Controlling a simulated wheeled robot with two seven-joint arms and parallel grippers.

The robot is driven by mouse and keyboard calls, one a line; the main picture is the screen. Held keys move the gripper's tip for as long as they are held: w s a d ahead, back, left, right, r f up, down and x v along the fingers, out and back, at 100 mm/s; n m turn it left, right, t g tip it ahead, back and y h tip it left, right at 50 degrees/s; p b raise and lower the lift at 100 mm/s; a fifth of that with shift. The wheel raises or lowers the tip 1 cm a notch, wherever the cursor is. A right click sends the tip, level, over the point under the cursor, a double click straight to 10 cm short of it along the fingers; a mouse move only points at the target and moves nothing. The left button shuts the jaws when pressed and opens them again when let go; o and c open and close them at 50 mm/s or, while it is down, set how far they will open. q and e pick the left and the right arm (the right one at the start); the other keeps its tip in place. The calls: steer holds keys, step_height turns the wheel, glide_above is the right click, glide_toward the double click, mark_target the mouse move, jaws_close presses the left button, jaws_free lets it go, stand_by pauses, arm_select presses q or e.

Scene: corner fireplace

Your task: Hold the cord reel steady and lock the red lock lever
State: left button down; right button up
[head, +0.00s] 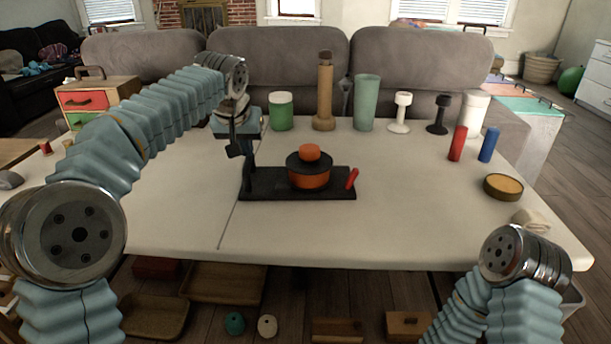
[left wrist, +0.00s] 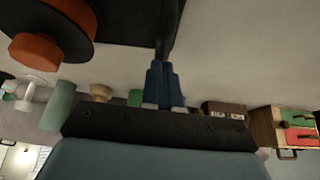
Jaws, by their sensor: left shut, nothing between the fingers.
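The cord reel (head: 308,179) is orange with a black disc and an orange knob on top. It sits on a black base plate (head: 270,188) on the table. The red lock lever (head: 352,178) stands tilted at the base's right end. My left gripper (head: 247,172) is at the base's left end, pointing down, with its fingers together and empty. In the left wrist view the shut fingers (left wrist: 165,82) reach toward a dark bar of the base, and the reel (left wrist: 50,38) is at upper left. I cannot tell whether the fingers touch the base. My right gripper is out of view.
Behind the base stand a green jar (head: 281,111), a wooden bottle (head: 324,95) and a pale green cup (head: 366,103). Red (head: 458,143) and blue (head: 488,145) cylinders and a round tin (head: 503,186) are at right. The table in front of the base is clear.

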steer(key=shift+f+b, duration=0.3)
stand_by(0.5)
